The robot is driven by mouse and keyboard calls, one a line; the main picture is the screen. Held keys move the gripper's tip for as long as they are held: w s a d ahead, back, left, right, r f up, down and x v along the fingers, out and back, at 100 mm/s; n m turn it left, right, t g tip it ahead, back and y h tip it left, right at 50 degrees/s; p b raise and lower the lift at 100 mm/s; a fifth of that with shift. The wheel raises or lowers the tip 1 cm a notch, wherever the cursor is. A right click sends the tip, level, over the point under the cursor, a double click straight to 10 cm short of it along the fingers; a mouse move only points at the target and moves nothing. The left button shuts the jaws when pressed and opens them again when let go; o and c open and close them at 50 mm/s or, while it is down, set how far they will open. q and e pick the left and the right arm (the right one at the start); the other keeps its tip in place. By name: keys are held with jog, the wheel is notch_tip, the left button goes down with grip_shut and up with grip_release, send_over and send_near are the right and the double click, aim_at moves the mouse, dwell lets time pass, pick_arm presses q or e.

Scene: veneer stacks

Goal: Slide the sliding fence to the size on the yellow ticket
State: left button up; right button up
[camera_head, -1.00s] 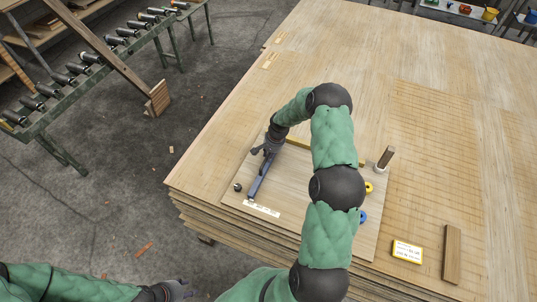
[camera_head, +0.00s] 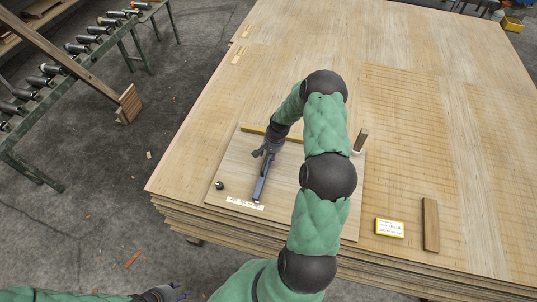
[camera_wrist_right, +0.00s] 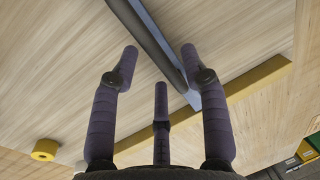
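The sliding fence (camera_head: 261,182) is a dark blue-grey bar on a thin wooden board (camera_head: 236,170). Its near end lies by the right part of a pale scale strip (camera_head: 245,204). My right gripper (camera_head: 268,152) is at the fence's far end. In the right wrist view the fence (camera_wrist_right: 158,40) passes between the spread fingers of this gripper (camera_wrist_right: 158,60); I see gaps beside it. The yellow ticket (camera_head: 390,228) lies right of the board, its writing too small to read. My left gripper (camera_head: 165,294) is low at the bottom edge, away from the stack; its fingers are unclear.
A yellow strip (camera_head: 255,130) runs along the board's far edge. A small dark knob (camera_head: 220,185) sits left of the fence. A wooden block (camera_head: 431,224) lies right of the ticket, and a brown-handled upright tool (camera_head: 360,140) stands behind my arm. A roller table (camera_head: 85,60) stands at left.

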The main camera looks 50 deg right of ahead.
notch_tip(320, 180, up, 12)
jog(key=s+d, duration=0.1)
jog(key=s, duration=0.1)
dwell(0.5)
jog(key=shift+f, duration=0.15)
